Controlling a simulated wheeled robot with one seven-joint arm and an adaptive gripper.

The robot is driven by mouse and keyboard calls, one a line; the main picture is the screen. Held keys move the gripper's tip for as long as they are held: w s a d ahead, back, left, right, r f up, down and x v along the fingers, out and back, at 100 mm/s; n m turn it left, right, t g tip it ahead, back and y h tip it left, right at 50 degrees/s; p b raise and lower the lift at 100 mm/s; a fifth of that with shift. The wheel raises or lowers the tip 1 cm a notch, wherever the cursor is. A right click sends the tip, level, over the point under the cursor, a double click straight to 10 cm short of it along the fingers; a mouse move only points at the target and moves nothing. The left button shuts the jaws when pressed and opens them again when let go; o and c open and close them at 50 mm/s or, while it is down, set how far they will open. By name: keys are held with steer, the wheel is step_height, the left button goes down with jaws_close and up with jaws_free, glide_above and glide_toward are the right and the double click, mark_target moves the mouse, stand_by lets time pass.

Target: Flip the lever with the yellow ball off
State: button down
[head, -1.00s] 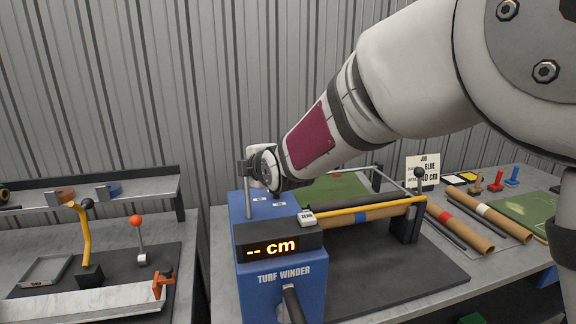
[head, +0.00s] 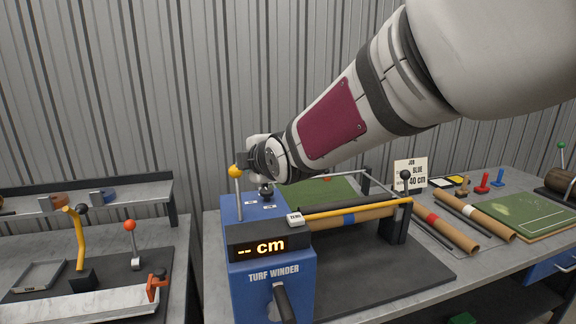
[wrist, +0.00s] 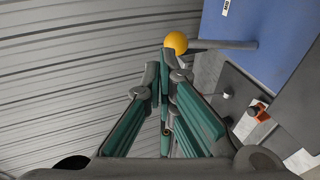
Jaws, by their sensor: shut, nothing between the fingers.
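The yellow ball (head: 235,171) sits on top of a thin grey lever rod (head: 238,205) that stands nearly upright at the left of the blue turf winder (head: 268,262). My gripper (head: 243,160) is shut and empty, with its tips just above and right of the ball in the head view. In the wrist view the yellow ball (wrist: 176,42) shows just beyond the fingertips (wrist: 164,62). I cannot tell whether they touch. A black knob (head: 266,190) stands on the winder's top beneath my wrist. The winder's display (head: 258,246) reads "-- cm".
An orange-ball lever (head: 130,226) and a black-knobbed yellow handle (head: 80,235) stand on the left bench. A white ZERO button (head: 295,219) is on the winder. The winding frame with a blue-banded tube (head: 348,218) is at right. A job sign (head: 410,174) reads BLUE, 40 cm.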

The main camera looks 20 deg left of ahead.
steer(key=r+v, duration=0.1)
steer(key=v, duration=0.5)
steer(key=shift+w, duration=0.15)
steer(key=shift+a+r, duration=0.1)
steer(key=s+d+f+m+g+h, duration=0.1)
steer(key=s+d+m+h, duration=0.35)
steer(key=d, duration=0.85)
steer(key=s+d+f+m+h, duration=0.1)
steer(key=s+d+m+h, duration=0.1)
steer(key=d+m, duration=0.85)
steer(key=s+d+f+m+g+h, duration=0.1)
steer(key=s+d+f+m+g, duration=0.1)
steer(key=s+d+m, duration=0.3)
steer(key=s+d+f+m+g+h, duration=0.1)
steer(key=s+d+f+m, duration=0.4)
steer(key=s+d, duration=0.6)
steer(key=s+g, duration=0.1)
steer(key=s, duration=0.2)
steer(key=shift+s+d+f+m, duration=0.2)
steer(key=shift+d+f+m, duration=0.1)
steer(key=shift+d, duration=0.1)
